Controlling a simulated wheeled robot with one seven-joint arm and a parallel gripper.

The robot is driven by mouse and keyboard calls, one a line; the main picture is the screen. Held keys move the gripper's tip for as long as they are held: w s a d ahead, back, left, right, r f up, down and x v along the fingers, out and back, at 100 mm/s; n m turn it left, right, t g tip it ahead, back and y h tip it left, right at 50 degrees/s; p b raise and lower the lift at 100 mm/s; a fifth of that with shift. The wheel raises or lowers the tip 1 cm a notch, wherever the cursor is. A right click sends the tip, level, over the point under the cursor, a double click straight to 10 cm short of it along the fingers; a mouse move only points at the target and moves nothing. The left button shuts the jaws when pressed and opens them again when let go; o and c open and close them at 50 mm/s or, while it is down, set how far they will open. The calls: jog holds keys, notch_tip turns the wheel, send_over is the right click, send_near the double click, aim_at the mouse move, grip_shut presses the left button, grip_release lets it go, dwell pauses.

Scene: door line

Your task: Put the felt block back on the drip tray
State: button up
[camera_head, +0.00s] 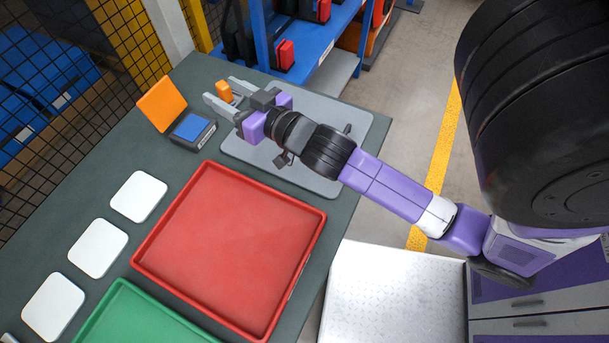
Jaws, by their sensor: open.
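My gripper (223,95) is over the far left end of the grey tray, with its two grey fingers apart. A small orange block (224,91), which looks like the felt block, shows between the fingers; I cannot tell whether either finger touches it or what it rests on. The flat grey tray (312,182) with rounded corners, likely the drip tray, lies on the dark green table under my gripper and wrist. My arm hides its middle.
A red tray (228,251) and a green tray (132,318) lie nearer. An orange panel (161,103) and a blue-topped dark block (193,129) stand left of my gripper. White pads (138,196) line the left side. A blue shelf (312,50) stands behind the table (190,80).

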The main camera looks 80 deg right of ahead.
jog(key=s+a+f+n+y, duration=0.2)
jog(key=s+a+n+y, duration=0.1)
jog(key=s+a, duration=0.7)
jog(key=s+a+f+n+g+y, duration=0.1)
jog(key=s+a+f+n+y, duration=0.1)
jog(key=s+a, duration=0.8)
jog(key=a+n+y, duration=0.1)
jog(key=a+y, duration=0.1)
jog(key=a, duration=0.1)
jog(key=shift+s+f+y, duration=0.25)
jog(key=shift+f+y, duration=0.15)
jog(key=shift+c, duration=0.2)
